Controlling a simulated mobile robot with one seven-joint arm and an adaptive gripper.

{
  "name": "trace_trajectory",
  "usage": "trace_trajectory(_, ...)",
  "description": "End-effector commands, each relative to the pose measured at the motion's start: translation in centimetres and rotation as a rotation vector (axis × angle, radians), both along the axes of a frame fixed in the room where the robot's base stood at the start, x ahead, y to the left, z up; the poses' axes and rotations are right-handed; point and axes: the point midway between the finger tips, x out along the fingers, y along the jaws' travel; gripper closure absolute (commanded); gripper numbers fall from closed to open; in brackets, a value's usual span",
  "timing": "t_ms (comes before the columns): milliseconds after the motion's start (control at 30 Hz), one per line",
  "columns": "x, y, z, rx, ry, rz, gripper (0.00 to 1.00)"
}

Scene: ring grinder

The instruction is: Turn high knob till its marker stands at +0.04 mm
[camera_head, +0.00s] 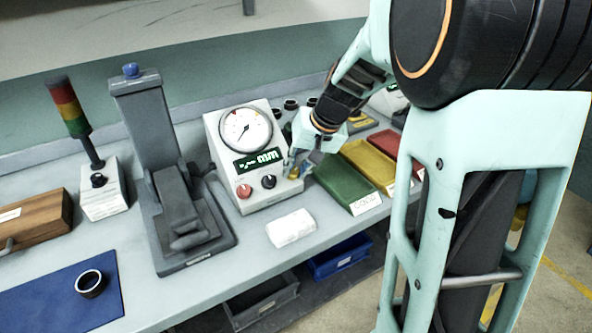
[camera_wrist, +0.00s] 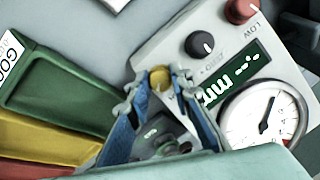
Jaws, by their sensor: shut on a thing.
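The grey-white gauge box (camera_head: 222,161) stands on the bench with a round dial (camera_head: 246,129) and a dark green display (camera_head: 259,161). In the wrist view the dial (camera_wrist: 264,116) has a dark needle and red marks near its rim; the scale figures are too small to read. A yellow knob (camera_wrist: 159,78) at the box corner sits between the fingertips of my gripper (camera_wrist: 155,82), which is shut on it. In the head view my gripper (camera_head: 297,165) hides much of this knob. A red knob (camera_wrist: 239,10) labelled LOW and a black knob (camera_wrist: 200,45) sit alongside.
A green bin (camera_head: 345,183) and a yellow bin (camera_head: 370,163) stand right of the box. A white block (camera_head: 291,228) lies in front. A grey stand (camera_head: 150,130) is at left. A dark ring (camera_head: 90,282) lies on a blue mat (camera_head: 50,300).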

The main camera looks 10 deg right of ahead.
Motion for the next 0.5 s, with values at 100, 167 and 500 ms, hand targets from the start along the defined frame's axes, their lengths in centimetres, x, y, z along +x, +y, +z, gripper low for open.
trace_trajectory(100, 0.02, -0.05, -0.04, 0.027, 0.008, -0.038, 1.00)
trace_trajectory(167, 0.02, -0.05, -0.02, 0.038, 0.012, -0.053, 1.00)
trace_trajectory(500, 0.01, -0.04, 0.05, 0.059, 0.018, -0.080, 1.00)
